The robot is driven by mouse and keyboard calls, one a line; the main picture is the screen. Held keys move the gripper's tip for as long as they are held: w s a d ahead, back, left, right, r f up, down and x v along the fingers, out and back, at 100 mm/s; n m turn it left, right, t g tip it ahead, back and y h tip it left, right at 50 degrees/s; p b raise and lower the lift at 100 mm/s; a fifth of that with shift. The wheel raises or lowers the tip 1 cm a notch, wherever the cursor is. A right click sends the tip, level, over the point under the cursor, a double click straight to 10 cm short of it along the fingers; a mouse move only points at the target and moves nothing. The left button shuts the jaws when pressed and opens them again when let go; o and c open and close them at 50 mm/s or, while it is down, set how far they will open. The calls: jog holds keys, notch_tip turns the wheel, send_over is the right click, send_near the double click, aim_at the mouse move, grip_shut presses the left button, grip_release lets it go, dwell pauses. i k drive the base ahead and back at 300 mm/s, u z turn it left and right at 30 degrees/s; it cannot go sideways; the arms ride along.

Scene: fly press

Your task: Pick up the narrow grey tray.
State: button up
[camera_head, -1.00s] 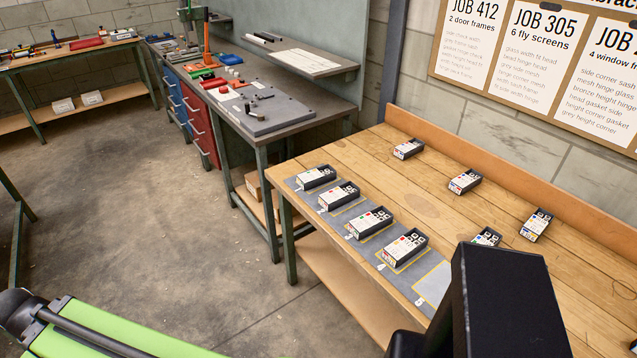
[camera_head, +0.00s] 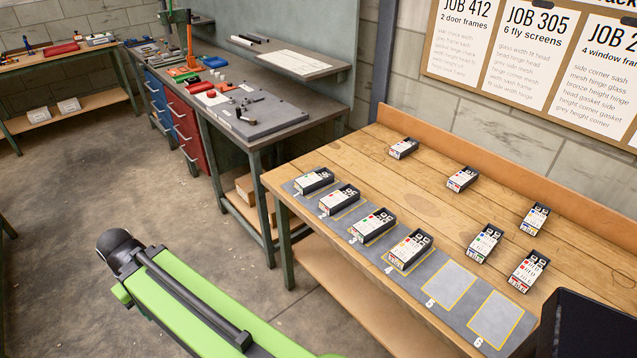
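I cannot single out a narrow grey tray in this view. Several small dark boxes with white printed labels are on the wooden table; four of them, including a front one (camera_head: 410,249), lie in a row on a grey numbered mat (camera_head: 437,270). Others, such as the one nearest the right (camera_head: 529,271), lie on bare wood behind the mat. My green arm link with its black joint shows at the lower left, over the floor and apart from the table. My gripper is not identifiable in view.
A workbench (camera_head: 315,128) with a grey plate (camera_head: 257,120) and red and blue drawers stands behind. Two outlined mat spaces at right are empty. Job cards hang on the wall board (camera_head: 541,60). A dark panel covers the lower right corner. Floor (camera_head: 130,200) at left is clear.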

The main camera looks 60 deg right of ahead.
aim_at(309, 183)
jog(key=z, duration=0.1)
jog(key=i, duration=1)
jog(key=u, duration=0.05)
